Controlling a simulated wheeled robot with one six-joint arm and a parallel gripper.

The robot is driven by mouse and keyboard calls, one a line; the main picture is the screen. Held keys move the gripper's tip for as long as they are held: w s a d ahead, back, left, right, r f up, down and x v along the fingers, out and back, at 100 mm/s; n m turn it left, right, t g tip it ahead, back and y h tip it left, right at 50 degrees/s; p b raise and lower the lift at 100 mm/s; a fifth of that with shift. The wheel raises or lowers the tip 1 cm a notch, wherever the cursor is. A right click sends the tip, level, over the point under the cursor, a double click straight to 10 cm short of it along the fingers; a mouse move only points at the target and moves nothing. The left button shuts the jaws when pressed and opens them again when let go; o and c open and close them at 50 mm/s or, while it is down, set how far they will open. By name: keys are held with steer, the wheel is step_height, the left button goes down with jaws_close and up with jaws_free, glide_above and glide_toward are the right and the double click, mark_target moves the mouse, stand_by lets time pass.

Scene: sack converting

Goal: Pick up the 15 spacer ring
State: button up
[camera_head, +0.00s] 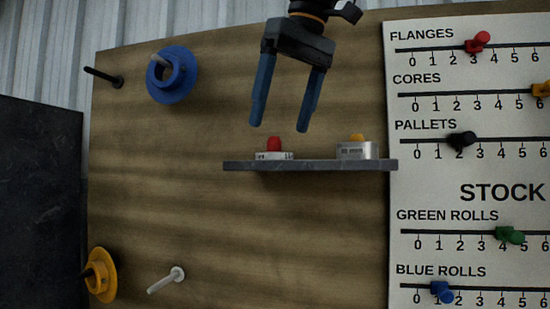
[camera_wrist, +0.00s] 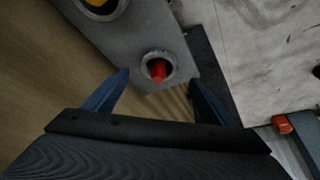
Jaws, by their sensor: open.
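Two metal spacer rings sit on a narrow grey shelf (camera_head: 310,166). The left ring (camera_head: 274,156) is low and surrounds a red peg (camera_head: 274,143). The right ring (camera_head: 357,151) is taller and surrounds a yellow-topped peg. Both carry small dark markings that I cannot read surely, so I cannot tell by label which is the 15. My gripper (camera_head: 284,126) is open and empty, pointing down above the left ring, apart from it. In the wrist view, the red-peg ring (camera_wrist: 148,72) lies ahead, between the blue fingers (camera_wrist: 158,82); the other ring (camera_wrist: 122,12) is cut off at the top.
The wooden board holds a blue flanged spool (camera_head: 178,88) on a peg, a yellow flanged spool (camera_head: 103,275), a bare white peg (camera_head: 165,281) and a dark peg (camera_head: 102,77). A stock board (camera_head: 470,170) with coloured sliders stands right of the shelf.

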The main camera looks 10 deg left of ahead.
mark_target(278, 142)
steer(key=shift+d+p+x, duration=0.2)
steer(key=shift+p+x, duration=0.45)
steer(key=shift+x, duration=2)
steer(key=c, duration=1.2)
steer(key=shift+c, duration=0.4)
